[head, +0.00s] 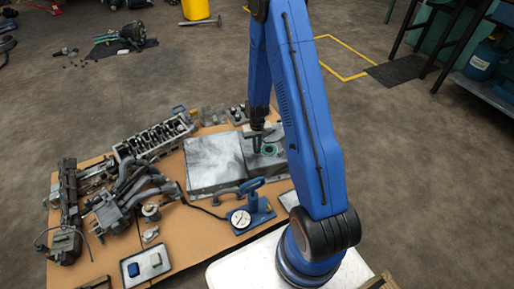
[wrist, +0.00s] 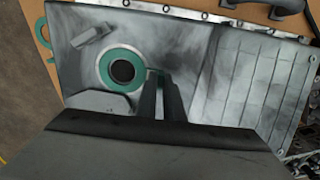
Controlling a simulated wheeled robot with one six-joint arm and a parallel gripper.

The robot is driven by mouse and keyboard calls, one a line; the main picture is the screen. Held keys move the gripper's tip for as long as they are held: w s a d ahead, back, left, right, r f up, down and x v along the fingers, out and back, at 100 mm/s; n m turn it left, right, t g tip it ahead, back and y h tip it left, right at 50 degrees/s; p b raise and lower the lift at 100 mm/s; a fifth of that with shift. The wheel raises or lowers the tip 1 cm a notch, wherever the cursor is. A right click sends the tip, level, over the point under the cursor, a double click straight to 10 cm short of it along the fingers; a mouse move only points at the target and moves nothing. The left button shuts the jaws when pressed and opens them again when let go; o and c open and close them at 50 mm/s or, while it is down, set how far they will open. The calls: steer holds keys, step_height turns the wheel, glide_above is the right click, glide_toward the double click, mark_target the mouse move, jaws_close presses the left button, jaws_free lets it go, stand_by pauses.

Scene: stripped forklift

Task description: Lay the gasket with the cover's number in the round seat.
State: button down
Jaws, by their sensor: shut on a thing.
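A green ring gasket (wrist: 103,68) shows in the wrist view around a dark round opening (wrist: 122,70) in a grey metal housing (wrist: 190,50). A green tab at its right side is between the fingers of my gripper (wrist: 160,82), which is shut on it. The ring looks about centred on the opening. I cannot tell whether it lies flat in the seat or hangs just above it. In the head view my gripper (head: 256,136) is over the right part of the housing, with the green gasket (head: 268,150) just beside it. No number is readable on gasket or cover.
More green gaskets (wrist: 41,32) lie on the board left of the housing in the wrist view. In the head view a blue gauge stand (head: 262,212) is in front of the housing. Engine parts (head: 125,200) crowd the left. A raised lug (wrist: 93,37) is near the ring.

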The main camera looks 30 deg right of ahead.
steer(key=c, duration=1.8)
jaws_free()
step_height(320, 180, up, 17)
steer(key=shift+r, duration=0.2)
steer(key=shift+r, duration=0.1)
